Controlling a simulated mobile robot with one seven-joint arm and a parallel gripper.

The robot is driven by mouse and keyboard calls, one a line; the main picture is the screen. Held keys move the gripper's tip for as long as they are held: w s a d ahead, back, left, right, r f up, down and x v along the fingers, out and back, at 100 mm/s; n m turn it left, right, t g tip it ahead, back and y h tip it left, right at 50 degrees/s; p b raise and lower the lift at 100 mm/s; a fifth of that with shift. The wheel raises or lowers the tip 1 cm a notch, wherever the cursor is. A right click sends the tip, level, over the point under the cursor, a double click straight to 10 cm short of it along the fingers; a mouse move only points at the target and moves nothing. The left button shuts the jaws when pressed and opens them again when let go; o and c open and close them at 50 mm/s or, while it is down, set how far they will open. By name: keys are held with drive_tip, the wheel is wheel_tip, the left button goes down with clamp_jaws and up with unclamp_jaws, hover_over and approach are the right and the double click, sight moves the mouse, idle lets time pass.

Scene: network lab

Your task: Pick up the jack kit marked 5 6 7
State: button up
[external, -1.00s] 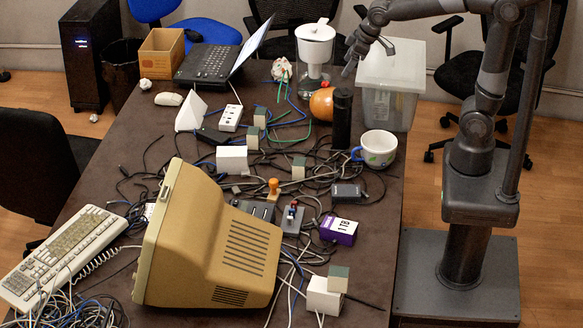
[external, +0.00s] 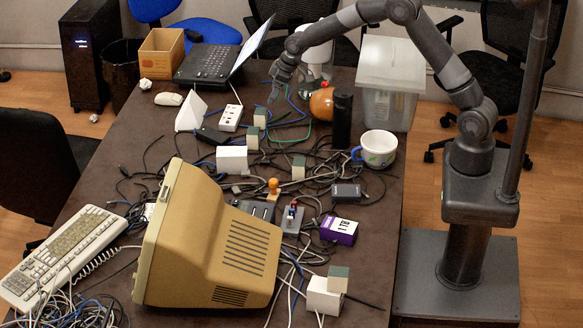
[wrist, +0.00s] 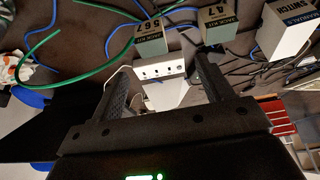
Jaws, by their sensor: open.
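The jack kit marked 5 6 7 (wrist: 151,38) is a small box with a grey-green labelled face, at the upper middle of the wrist view. In the external view I take it to be the small box (external: 260,117) right of the white power strip (external: 230,117); its label is not legible there. A similar kit (wrist: 217,22) with a different number, its label only partly legible, stands to its right in the wrist view. My gripper (wrist: 163,65) is open and empty, its fingers apart. In the external view my gripper (external: 274,92) is above the table, short of the kit and not touching it.
Green and blue cables run around the kit. A white box (external: 232,160) stands nearer the camera, and a white folded card (external: 190,111) is to the left. An orange round object (external: 322,104), black cylinder (external: 342,120) and water pitcher (external: 316,52) stand to the right and behind.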

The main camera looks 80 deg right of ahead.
sight(264, 111)
drive_tip(key=x, duration=0.2)
drive_tip(key=d+x, duration=0.1)
drive_tip(key=x, duration=0.5)
drive_tip(key=shift+d+f, duration=0.1)
drive_tip(key=shift+d, duration=0.1)
drive_tip(key=shift+x, duration=2.95)
drive_tip(key=shift+d, duration=0.1)
drive_tip(key=shift+c, duration=0.4)
drive_tip(key=c, duration=1)
